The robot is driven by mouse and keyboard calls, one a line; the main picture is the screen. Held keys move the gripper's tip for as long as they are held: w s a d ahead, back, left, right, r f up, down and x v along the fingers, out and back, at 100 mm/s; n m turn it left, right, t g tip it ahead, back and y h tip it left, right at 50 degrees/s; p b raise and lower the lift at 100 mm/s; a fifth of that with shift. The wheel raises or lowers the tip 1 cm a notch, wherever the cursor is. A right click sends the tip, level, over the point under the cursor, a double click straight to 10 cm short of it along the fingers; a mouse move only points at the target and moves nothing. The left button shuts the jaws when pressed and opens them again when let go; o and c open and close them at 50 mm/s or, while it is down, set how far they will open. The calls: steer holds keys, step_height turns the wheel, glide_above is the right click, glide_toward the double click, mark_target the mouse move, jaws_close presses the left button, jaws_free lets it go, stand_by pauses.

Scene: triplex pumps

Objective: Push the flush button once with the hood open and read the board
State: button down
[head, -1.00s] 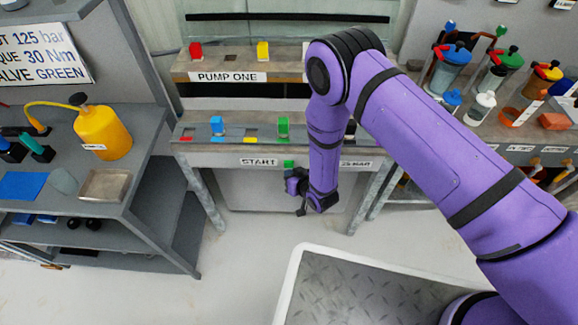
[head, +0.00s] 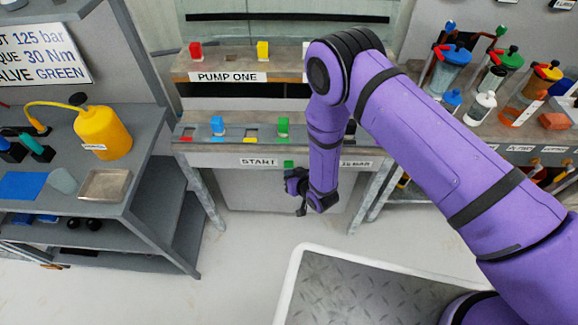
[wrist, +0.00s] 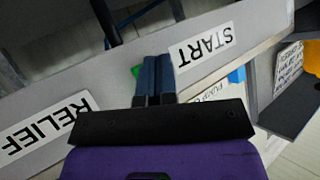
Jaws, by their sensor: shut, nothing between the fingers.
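A small green button (head: 289,164) sits on the front edge of the bench, just right of the START label (head: 259,162). It also shows in the wrist view as a green bit (wrist: 137,70) partly hidden beside the fingers. No label reading flush and no clear hood shows. A board (head: 40,55) at the upper left reads 125 bar, 30 Nm and VALVE GREEN.
The PUMP ONE shelf (head: 227,77) holds red and yellow blocks; blue and green blocks stand below it. A yellow can (head: 103,132) and a metal tray (head: 104,185) are on the left bench. Coloured jars (head: 453,68) crowd the right bench.

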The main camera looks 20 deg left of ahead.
steer(key=shift+w, duration=0.2)
steer(key=shift+w+a, duration=0.1)
steer(key=shift+w, duration=0.35)
stand_by(0.8)
steer(key=shift+s, duration=0.7)
steer(key=shift+s, duration=0.1)
steer(key=shift+s+d, duration=0.25)
steer(key=shift+s, duration=0.7)
steer(key=shift+s+d, duration=0.3)
steer(key=shift+s, duration=0.6)
steer(key=shift+s+d, duration=0.25)
steer(key=shift+s, duration=0.7)
